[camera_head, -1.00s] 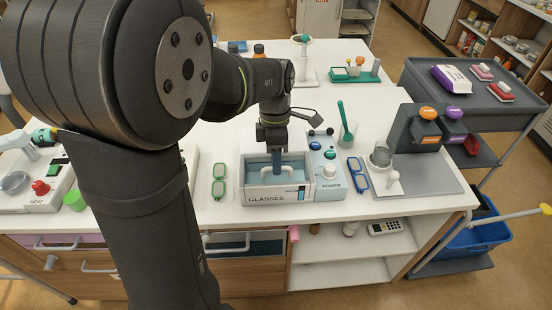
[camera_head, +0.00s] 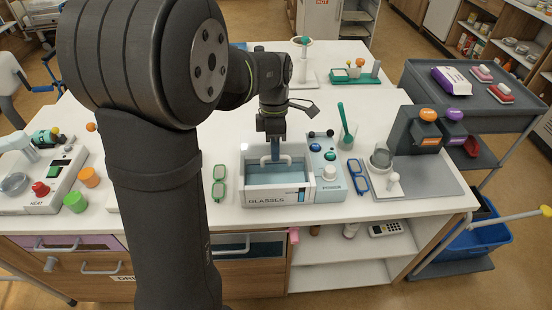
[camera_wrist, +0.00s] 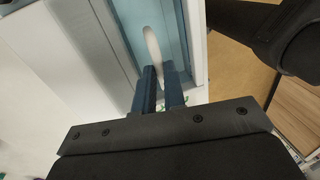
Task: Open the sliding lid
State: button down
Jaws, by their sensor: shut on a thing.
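The white box labelled GLASSES (camera_head: 260,199) stands at the front of the white counter, with pale blue showing inside its rim. My gripper (camera_head: 274,157) points down over the back part of the box. It is shut on the lid's white bar handle (camera_head: 291,159). In the wrist view my gripper's two dark blue fingers (camera_wrist: 160,90) stand on either side of the handle (camera_wrist: 152,45), on the pale blue sliding lid (camera_wrist: 178,32). The fingers hide part of the handle.
A control panel with a white knob (camera_head: 330,173) adjoins the box on the right. Blue glasses (camera_head: 358,176) and a grey dispenser (camera_head: 405,128) are farther right. Green glasses (camera_head: 219,183) lie left of the box. A teal-handled utensil (camera_head: 343,115) stands behind the panel.

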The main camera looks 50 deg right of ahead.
jog(key=w+d, duration=0.4)
jog(key=shift+d, duration=0.1)
jog(key=shift+r, duration=0.1)
jog(key=c, duration=1.5)
grip_release()
notch_tip(320, 180, up, 17)
jog(key=w+d, duration=0.2)
jog(key=shift+w+d, duration=0.15)
jog(key=shift+w, duration=0.1)
jog(key=f, duration=0.5)
jog(key=s+a+f, duration=0.1)
jog(key=f, duration=0.5)
jog(key=s+a+f, duration=0.1)
jog(key=f, duration=0.5)
jog(key=shift+s+a+f, duration=0.1)
jog(key=shift+s+a, duration=0.1)
jog(key=shift+s, duration=0.05)
